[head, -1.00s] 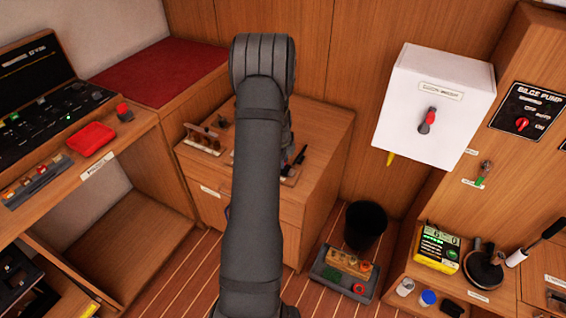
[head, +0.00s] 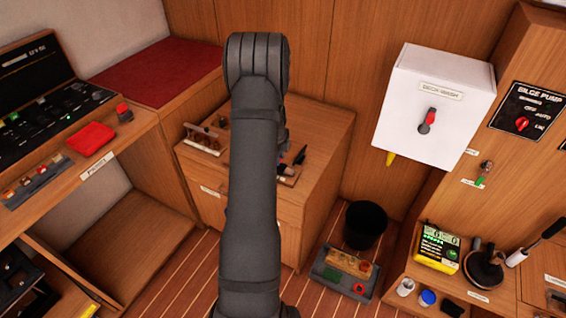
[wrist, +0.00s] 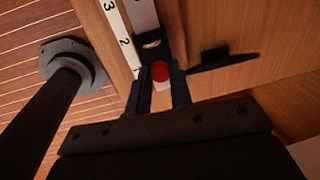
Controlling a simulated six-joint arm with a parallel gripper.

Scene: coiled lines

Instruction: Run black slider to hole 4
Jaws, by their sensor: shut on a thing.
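In the wrist view my gripper (wrist: 159,82) is shut on a small red-and-white knob (wrist: 160,72). Just beyond the knob is a dark piece with a hole (wrist: 151,43), on or beside a pale rail (wrist: 142,14). This may be the black slider; I cannot tell whether the knob is part of it. A white strip (wrist: 118,35) beside the rail carries the numbers 3 and 2. Hole 4 is not visible. In the head view my arm hides the gripper and most of the rail area on the wooden cabinet.
A dark flat piece (wrist: 222,57) lies right of the rail in the wrist view. In the head view, a rack (head: 203,143) stands on the cabinet top (head: 325,125) left of my arm. A black bin (head: 365,225) and a grey tray (head: 325,272) stand at right.

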